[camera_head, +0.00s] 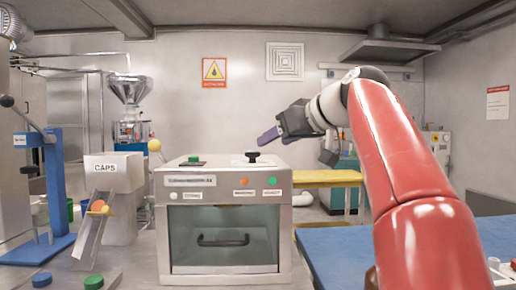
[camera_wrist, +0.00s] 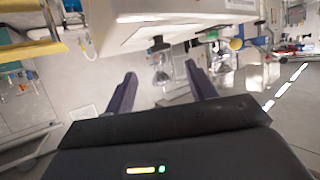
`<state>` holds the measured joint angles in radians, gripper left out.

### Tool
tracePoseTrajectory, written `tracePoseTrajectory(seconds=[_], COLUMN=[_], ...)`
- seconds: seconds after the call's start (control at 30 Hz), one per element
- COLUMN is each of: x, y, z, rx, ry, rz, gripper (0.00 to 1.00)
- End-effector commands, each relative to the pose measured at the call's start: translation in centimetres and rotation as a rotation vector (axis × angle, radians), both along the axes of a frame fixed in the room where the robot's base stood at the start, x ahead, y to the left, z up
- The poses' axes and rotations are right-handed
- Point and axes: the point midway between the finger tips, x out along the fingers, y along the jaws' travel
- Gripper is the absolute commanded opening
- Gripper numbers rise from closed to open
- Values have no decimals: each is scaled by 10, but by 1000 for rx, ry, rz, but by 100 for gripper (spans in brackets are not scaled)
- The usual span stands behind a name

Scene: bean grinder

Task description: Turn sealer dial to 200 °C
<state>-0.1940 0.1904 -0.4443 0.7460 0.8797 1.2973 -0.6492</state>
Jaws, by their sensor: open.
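A pale box-shaped machine (camera_head: 224,217) with a glass door and black handle stands at the centre of the head view. A black knob (camera_head: 252,157) stands on its top, towards the right. I cannot read its labels well enough to tell whether this is the sealer, and no temperature scale is legible. My gripper (camera_head: 293,149) is open and empty, above and to the right of the machine, apart from the knob. In the wrist view, my gripper (camera_wrist: 160,73) has its two fingers spread, with a black knob (camera_wrist: 158,45) beyond the gap on a pale box (camera_wrist: 190,12).
A white bin marked CAPS (camera_head: 116,180) and a blue press (camera_head: 48,190) stand at the left. A yellow bench (camera_head: 328,178) is behind the machine. A blue table top (camera_head: 345,248) lies at the right, below my red arm.

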Motion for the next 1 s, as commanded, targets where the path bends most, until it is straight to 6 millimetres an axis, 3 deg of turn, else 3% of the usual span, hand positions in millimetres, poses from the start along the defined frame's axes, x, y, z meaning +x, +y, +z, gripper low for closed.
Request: tracePoseTrajectory(seconds=[0.5,0.87,1.0], x=[51,56,56], y=[38,42,42], z=[-26,-29,-29], rx=[0,1,1], ry=[-1,-1,-1], rz=[0,0,0], gripper=[55,55,38])
